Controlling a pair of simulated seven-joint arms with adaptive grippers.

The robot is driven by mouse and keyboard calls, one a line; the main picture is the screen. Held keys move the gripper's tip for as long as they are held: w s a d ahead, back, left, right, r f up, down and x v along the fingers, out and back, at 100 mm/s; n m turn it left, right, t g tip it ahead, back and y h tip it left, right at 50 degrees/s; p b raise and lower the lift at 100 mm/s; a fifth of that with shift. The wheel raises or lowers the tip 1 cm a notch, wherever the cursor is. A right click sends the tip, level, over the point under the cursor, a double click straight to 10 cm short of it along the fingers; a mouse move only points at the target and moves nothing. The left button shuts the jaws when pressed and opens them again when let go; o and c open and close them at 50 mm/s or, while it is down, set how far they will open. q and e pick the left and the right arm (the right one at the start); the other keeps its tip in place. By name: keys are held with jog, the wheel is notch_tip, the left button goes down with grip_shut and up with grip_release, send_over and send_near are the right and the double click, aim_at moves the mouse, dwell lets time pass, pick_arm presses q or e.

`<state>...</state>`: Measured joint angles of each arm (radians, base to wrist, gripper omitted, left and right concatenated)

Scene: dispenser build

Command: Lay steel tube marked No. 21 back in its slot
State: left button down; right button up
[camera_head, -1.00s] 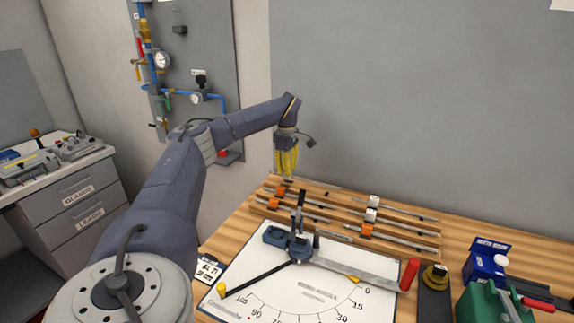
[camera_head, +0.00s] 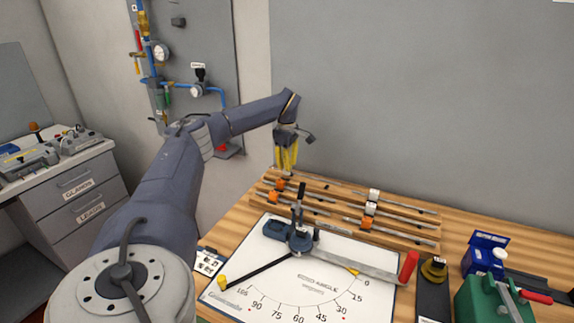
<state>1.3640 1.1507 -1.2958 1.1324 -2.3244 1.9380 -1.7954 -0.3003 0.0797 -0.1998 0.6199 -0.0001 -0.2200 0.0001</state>
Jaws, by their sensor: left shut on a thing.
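My left gripper (camera_head: 287,168) points down with its yellow fingers over the back left of the wooden rack (camera_head: 417,245). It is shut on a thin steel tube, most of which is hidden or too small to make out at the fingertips. No number can be read on it. Other thin grey tubes lie in rows along the rack, with orange clips (camera_head: 274,197) on the left and white clips (camera_head: 374,195) farther right. I cannot tell which slot is free. My right gripper is out of view.
A white angle board (camera_head: 300,292) with a dark bender and a red-tipped lever (camera_head: 409,266) lies in front of the rack. A blue box (camera_head: 484,252) and a green case (camera_head: 487,302) stand at the right. A grey wall rises behind.

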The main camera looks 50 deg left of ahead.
pick_arm(q)
jog(key=shift+f, duration=0.85)
dwell(1.0)
jog(key=c, duration=1.2)
grip_release()
jog(key=shift+r, duration=0.1)
jog(key=shift+r, duration=3.4)
